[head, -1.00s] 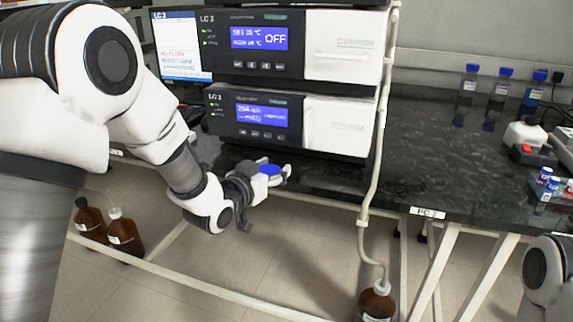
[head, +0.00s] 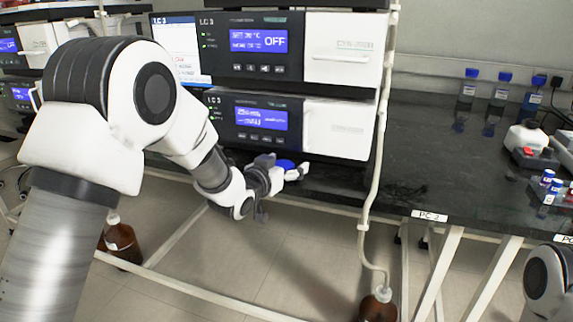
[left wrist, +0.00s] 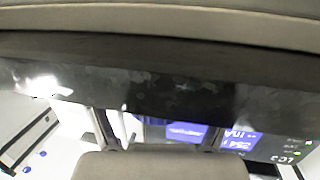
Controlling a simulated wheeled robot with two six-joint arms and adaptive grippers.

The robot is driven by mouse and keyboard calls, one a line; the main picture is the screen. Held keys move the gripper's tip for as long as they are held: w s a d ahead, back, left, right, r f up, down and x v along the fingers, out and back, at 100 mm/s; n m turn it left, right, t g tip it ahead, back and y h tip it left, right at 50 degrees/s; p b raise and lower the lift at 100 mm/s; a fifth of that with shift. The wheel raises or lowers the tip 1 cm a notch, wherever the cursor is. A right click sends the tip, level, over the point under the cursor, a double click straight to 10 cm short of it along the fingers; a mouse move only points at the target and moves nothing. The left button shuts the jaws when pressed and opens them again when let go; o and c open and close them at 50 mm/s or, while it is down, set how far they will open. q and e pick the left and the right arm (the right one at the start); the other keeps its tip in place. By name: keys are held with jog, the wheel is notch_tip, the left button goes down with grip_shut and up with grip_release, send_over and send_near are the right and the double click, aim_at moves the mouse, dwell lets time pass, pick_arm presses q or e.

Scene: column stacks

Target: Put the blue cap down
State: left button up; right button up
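The blue cap (head: 285,164) shows at the fingertips of my left gripper (head: 291,171) in the head view, just below the lower LC 3 unit and at the front edge of the dark bench (head: 410,195). My left gripper appears shut on the cap; the fingers partly hide it. I cannot tell whether the cap touches the bench. My right gripper is out of view.
Two stacked LC 3 units (head: 340,128) stand right behind my left gripper. A pale tube (head: 380,150) runs down to a brown bottle (head: 378,305). Blue-capped bottles (head: 500,90) stand at the back right. The dark bench right of the tube is largely clear.

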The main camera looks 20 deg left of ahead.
pick_arm(q)
jog(key=shift+r, duration=0.15)
jog(key=shift+s+a+r, duration=0.1)
jog(key=shift+s, duration=0.15)
jog(key=p+v, duration=0.2)
jog(key=v, duration=1)
jog(key=s+f+n+g+y, duration=0.1)
jog(key=s+f+g, duration=0.35)
jog(key=f, duration=0.85)
jog(key=s+f+n+g+y, duration=0.1)
jog(key=s+f+g, duration=0.3)
jog(key=f, duration=0.8)
jog(key=s+f+g, duration=0.2)
jog(key=s+f, duration=0.3)
jog(key=s, duration=0.3)
jog(key=s+a+f+g+y, duration=0.1)
jog(key=s+f+g, duration=0.2)
jog(key=s+f, duration=0.3)
jog(key=s+a+f+n+g, duration=0.1)
jog(key=s+f, duration=0.4)
jog(key=s, duration=0.6)
jog(key=shift+s+f+g+y, duration=0.3)
jog(key=shift+f+g, duration=0.05)
jog(key=shift+g, duration=0.4)
